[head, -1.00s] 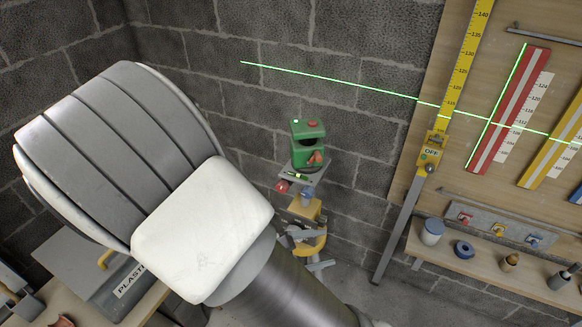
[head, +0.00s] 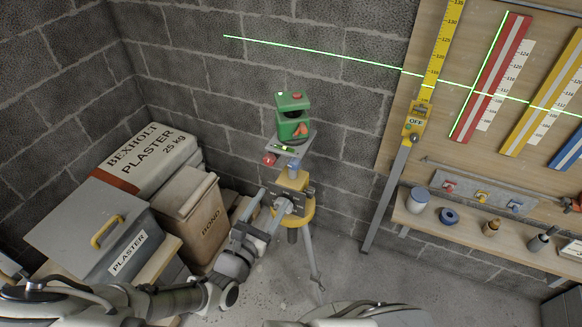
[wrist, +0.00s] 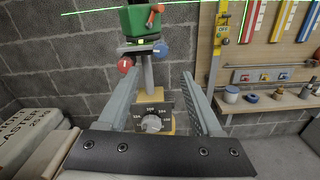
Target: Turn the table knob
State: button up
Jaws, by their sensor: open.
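The table knob is a pale grey dial on a dark numbered plate, in the wrist view (wrist: 152,124) between my open fingers and a little beyond them. In the head view the knob (head: 283,206) sits on the left side of the yellow tripod head (head: 296,184), with my fingertips close to it. My gripper (head: 265,205) is open and holds nothing; in the wrist view my gripper (wrist: 163,88) has a finger on either side of the dial. Whether a finger touches the dial cannot be told. A green laser level (head: 292,116) stands on the small table (head: 290,147) above.
A red knob (head: 269,159) and a blue knob (head: 294,165) sit under the small table. Plaster bags (head: 150,160), a bond bag (head: 205,215) and a grey box (head: 100,235) crowd the left. A shelf (head: 470,238) stands right.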

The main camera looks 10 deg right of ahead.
aim_at(292, 167)
jog(key=p+x, duration=0.1)
jog(key=x, duration=1.1)
jog(key=shift+w+d, duration=0.1)
jog(key=shift+w, duration=0.05)
grip_shut()
